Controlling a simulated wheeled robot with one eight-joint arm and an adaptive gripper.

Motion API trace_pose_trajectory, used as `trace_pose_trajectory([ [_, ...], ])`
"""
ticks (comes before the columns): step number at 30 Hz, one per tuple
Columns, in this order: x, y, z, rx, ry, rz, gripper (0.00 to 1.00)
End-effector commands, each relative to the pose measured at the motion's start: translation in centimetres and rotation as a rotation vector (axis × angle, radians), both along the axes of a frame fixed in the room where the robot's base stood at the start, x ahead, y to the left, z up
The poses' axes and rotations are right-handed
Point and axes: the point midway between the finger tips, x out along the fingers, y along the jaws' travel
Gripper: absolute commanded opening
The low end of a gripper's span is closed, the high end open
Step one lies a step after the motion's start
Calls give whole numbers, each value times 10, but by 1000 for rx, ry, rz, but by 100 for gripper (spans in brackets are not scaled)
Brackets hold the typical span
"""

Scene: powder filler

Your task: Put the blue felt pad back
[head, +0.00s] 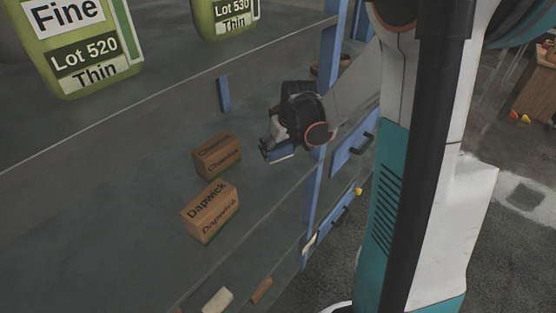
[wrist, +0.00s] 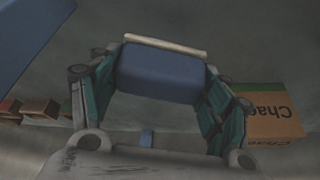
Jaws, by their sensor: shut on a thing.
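The blue felt pad (wrist: 160,74) sits between the two fingers of my gripper (wrist: 160,88) in the wrist view, with a pale strip along its far edge. The fingers touch it on both sides, so my gripper is shut on it. In the head view, my gripper (head: 274,150) is over the grey shelf (head: 130,215), right of two brown boxes.
A Dapwick box (head: 210,212) and another brown box (head: 217,156) stand on the shelf. Green Lot 520 (head: 82,48) and Lot 530 (head: 224,14) containers stand on the upper level. A blue upright (head: 318,190) is close right of my gripper. An orange-and-green box (wrist: 270,118) is at the wrist view's right.

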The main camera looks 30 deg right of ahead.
Motion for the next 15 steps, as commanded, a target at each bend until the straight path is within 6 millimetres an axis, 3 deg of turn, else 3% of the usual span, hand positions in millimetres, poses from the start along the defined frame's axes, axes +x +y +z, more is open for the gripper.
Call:
trace_pose_trajectory([
  [11, 0, 0, -40, 0, 0, 0, 44],
  [15, 0, 0, -42, 0, 0, 0, 44],
])
